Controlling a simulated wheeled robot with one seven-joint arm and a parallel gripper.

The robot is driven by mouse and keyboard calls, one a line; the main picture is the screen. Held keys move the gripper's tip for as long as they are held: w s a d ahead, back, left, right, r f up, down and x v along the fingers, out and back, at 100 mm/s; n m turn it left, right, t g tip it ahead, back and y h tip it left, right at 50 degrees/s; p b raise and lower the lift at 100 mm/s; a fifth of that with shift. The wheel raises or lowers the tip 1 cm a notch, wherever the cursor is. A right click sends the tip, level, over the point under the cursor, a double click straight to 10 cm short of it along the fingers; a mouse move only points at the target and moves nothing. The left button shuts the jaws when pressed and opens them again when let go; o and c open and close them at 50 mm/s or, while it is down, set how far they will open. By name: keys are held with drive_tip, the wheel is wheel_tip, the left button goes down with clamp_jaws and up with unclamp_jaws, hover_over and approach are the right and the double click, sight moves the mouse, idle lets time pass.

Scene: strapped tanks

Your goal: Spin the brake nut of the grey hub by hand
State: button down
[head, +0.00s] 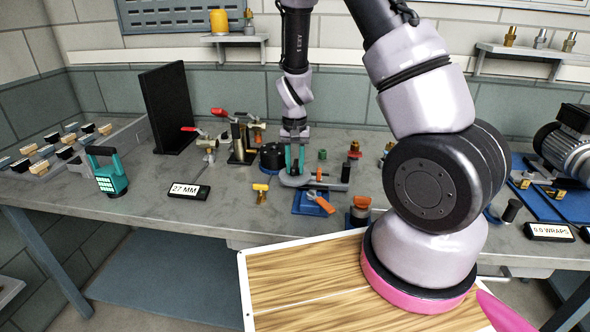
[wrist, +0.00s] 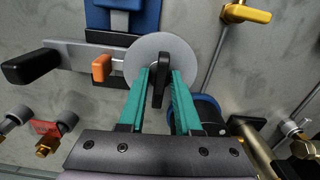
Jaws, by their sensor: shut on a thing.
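The grey hub (wrist: 180,48) is a flat round disc seen from above in the wrist view, with a grey bar running left from it. Its brake nut (wrist: 159,92) looks like a narrow black wing standing on the disc. My gripper (wrist: 161,76) has teal fingers, one on each side of the nut, and is shut on it. In the head view my gripper (head: 295,160) points straight down at the hub (head: 293,181) on the bench. The fingers hide most of the nut there.
An orange clamp piece (wrist: 103,68) and a black handle (wrist: 30,65) sit along the grey bar. A dark round part (head: 272,157) stands close left of my gripper. A blue pad (head: 300,208) lies in front. The "27 MM" display (head: 188,191) stands further left.

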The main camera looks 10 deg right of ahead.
drive_tip(key=n, duration=0.4)
drive_tip(key=n, duration=0.5)
drive_tip(key=n, duration=0.4)
drive_tip(key=shift+n, duration=0.4)
